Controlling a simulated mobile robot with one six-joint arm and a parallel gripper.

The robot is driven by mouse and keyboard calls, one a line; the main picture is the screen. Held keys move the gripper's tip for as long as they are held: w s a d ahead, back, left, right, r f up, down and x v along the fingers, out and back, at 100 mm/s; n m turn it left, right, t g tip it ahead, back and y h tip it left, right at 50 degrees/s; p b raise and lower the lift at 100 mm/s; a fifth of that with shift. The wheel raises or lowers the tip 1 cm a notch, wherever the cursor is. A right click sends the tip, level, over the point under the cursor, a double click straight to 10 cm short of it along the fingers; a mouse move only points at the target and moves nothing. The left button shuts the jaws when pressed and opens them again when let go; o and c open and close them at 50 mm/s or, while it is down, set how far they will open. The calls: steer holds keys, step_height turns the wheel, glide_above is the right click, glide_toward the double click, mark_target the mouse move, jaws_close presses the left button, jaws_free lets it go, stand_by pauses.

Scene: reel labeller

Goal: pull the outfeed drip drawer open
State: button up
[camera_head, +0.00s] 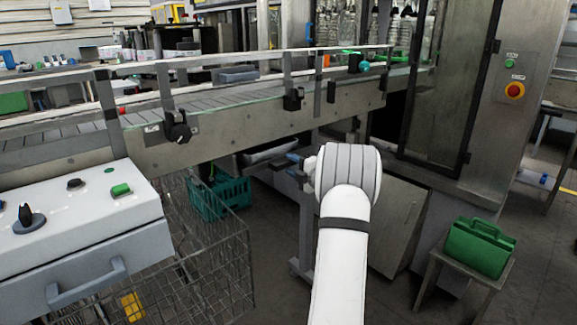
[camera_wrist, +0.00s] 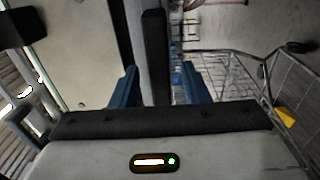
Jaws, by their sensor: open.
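A flat grey drawer (camera_head: 268,150), which looks like the outfeed drip drawer, hangs below the conveyor's side panel. My gripper (camera_head: 292,158) is just right of its front end in the head view, partly hidden by my wrist. In the wrist view my gripper (camera_wrist: 158,84) has its two blue fingers apart. A dark upright bar (camera_wrist: 154,50), probably the drawer's handle, shows between the fingers. I cannot tell whether either finger touches it. The drawer looks pushed in under the conveyor, though my arm hides part of its front.
The conveyor (camera_head: 240,122) runs above. A wire cart (camera_head: 215,275) stands at lower left, and also shows in the wrist view (camera_wrist: 250,65). A teal crate (camera_head: 222,197) is below the conveyor. A green case (camera_head: 478,248) sits on a stool at right. A control box (camera_head: 80,225) is at left.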

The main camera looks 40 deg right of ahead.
steer(key=shift+w+a, duration=0.1)
steer(key=shift+w, duration=0.8)
steer(key=shift+c, duration=0.4)
jaws_close()
